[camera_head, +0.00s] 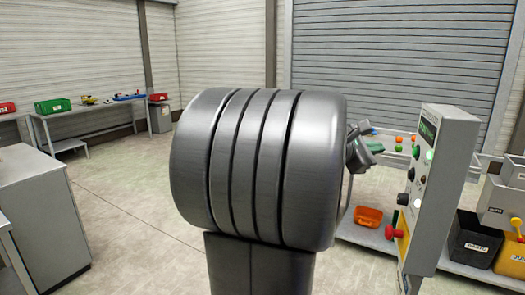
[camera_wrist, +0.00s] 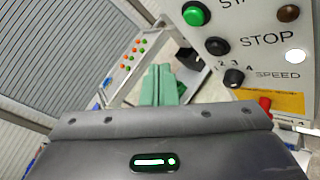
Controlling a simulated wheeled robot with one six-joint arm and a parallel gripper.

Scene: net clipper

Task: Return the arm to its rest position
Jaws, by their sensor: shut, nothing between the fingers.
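My gripper (camera_wrist: 159,92) shows in the wrist view as two green fingers side by side, shut with nothing between them. In the head view, my large grey arm link fills the middle and hides most of the arm. A small green part of my gripper (camera_head: 375,147) shows just past the link's right side. It is in the air, to the left of the control panel (camera_head: 449,165). In the wrist view the panel (camera_wrist: 262,62) stands close at the upper right, apart from the fingers.
The panel carries a green button (camera_wrist: 196,14), a black STOP button (camera_wrist: 217,46), a SPEED knob (camera_wrist: 233,78) and a red knob (camera_head: 393,233). The floor (camera_head: 125,215) at left is clear.

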